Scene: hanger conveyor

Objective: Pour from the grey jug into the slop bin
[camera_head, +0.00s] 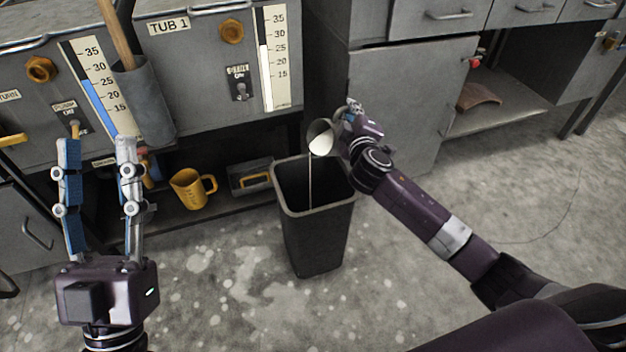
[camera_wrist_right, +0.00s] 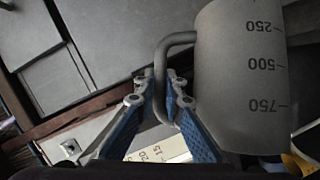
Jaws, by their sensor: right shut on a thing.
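The grey jug (camera_head: 318,133) is tipped over the dark slop bin (camera_head: 315,235), with its mouth toward the bin. A thin pale stream runs from the jug's lip into the bin, and pale liquid shows inside the mouth. My right gripper (camera_head: 350,118) is shut on the jug's handle. In the right wrist view the jug (camera_wrist_right: 240,80) shows its 250, 500 and 750 marks, and the gripper's fingers (camera_wrist_right: 165,88) close around the handle (camera_wrist_right: 160,62). The bin stands upright on the floor; its bottom is hidden in shadow. My left gripper (camera_head: 97,145) is open and empty at the left.
A yellow jug (camera_head: 190,188) and a grey tray (camera_head: 250,178) are on the low shelf under the tub unit (camera_head: 205,80). A grey sleeve (camera_head: 145,100) with a wooden handle hangs on its front. Grey cabinets (camera_head: 405,95) stand behind the bin. The floor around the bin is clear.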

